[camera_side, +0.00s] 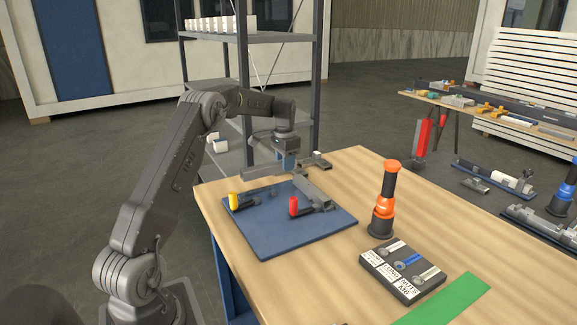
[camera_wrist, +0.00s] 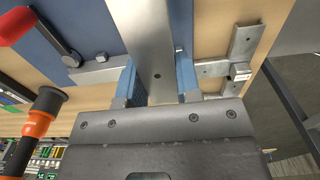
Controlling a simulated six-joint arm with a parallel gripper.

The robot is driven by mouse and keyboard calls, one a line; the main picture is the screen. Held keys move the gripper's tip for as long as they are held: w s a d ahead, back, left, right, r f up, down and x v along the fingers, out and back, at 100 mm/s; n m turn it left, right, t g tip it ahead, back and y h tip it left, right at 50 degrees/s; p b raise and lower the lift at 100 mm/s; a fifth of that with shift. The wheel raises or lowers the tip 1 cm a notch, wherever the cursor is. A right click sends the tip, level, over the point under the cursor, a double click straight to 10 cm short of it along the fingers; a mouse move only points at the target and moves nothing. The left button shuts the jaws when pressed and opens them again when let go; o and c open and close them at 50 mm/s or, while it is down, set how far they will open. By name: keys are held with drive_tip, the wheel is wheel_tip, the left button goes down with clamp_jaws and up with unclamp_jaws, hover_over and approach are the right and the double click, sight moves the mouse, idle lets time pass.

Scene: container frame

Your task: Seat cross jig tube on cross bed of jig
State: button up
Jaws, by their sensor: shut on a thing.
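My gripper (camera_wrist: 156,80) has its blue fingers shut on both sides of a grey tube (camera_wrist: 143,28), which runs up and out of the wrist view. In the side view my gripper (camera_side: 289,160) is over the far edge of the blue jig plate (camera_side: 303,235), with the grey tube (camera_side: 313,188) slanting below it. Grey jig pieces (camera_wrist: 96,74) show left of the tube, and a T-shaped end piece (camera_wrist: 243,50) shows at right. The tube hides the bed between them. I cannot tell whether the tube touches the bed.
A red-handled clamp (camera_side: 294,207) and a yellow-handled clamp (camera_side: 235,202) stand on the plate. An orange-and-black tool (camera_side: 385,200) stands to the right on the wooden table. A dark tray of wrenches (camera_side: 402,270) and a green strip (camera_side: 448,302) lie nearer the front.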

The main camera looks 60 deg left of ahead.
sight(285, 188)
drive_tip(key=shift+f, duration=2.65)
drive_tip(key=shift+f, duration=0.95)
drive_tip(key=o, duration=1.6)
drive_tip(key=shift+r, duration=3.55)
